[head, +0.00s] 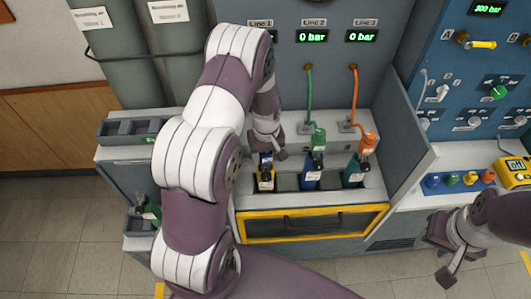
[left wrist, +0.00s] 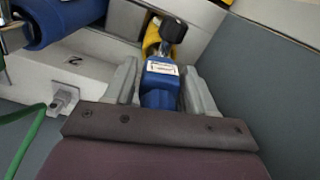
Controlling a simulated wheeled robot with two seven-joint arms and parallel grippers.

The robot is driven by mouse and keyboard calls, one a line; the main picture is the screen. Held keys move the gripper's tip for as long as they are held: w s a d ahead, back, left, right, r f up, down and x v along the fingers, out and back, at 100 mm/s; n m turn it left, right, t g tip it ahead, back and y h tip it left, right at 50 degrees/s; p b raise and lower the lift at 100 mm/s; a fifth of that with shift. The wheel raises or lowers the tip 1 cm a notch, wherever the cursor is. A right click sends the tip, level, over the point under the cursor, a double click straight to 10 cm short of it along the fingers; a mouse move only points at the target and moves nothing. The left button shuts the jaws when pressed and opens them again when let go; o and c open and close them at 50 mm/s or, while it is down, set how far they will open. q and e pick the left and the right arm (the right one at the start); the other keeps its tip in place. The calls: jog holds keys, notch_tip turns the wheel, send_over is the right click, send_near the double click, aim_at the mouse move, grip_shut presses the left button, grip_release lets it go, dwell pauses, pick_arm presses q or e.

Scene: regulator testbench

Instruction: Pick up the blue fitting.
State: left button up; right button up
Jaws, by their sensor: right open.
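A blue fitting (left wrist: 161,80) with a white label and a black knob shows in the left wrist view, between the two fingers of my left gripper (left wrist: 160,85). Whether the fingers touch its sides is not clear. In the head view my left gripper (head: 267,150) is low over the left slot of the bench, at the top of a yellow bottle (head: 266,177). The fitting is mostly hidden there by the gripper and bottle top. My right gripper (head: 446,262) is open and empty at the lower right, away from the bench.
A blue bottle (head: 310,178) with a green fitting (head: 319,139) and a green bottle (head: 354,174) with an orange fitting (head: 367,143) stand to the right. A grey side wall (head: 408,165) bounds the bay. A yellow-framed front panel (head: 310,223) lies below.

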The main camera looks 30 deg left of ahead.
pick_arm(q)
jog(key=c, duration=0.7)
jog(key=shift+w+r, duration=0.1)
jog(key=shift+r, duration=0.15)
jog(key=shift+c, duration=0.2)
notch_tip(320, 180, up, 9)
jog(key=shift+f+b, duration=0.1)
jog(key=shift+b, duration=1.05)
jog(key=shift+r, duration=0.4)
